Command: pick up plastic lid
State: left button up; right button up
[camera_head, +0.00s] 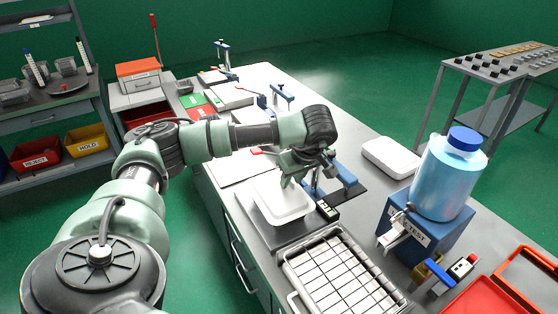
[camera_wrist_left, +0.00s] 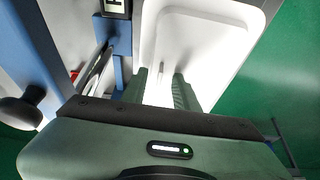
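A white, shallow, round-cornered piece (camera_head: 283,208), which looks like the plastic lid, lies on a dark plate near the bench's left edge. In the left wrist view the white piece (camera_wrist_left: 205,20) fills the upper middle, with its raised rim showing. My left gripper (camera_head: 291,182) reaches down over its far part. In the left wrist view its two green fingers (camera_wrist_left: 164,90) stand apart with white surface showing between them. Whether the fingertips touch it I cannot tell. My right gripper is not in view.
A blue clamp-like stand (camera_head: 335,180) is close to the right of my left gripper. A wire rack (camera_head: 340,275) is in front. A second white piece (camera_head: 391,158) lies to the right. A blue-capped bottle (camera_head: 443,180) stands on a blue box (camera_head: 430,235).

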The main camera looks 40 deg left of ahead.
pick_arm(q)
grip_shut()
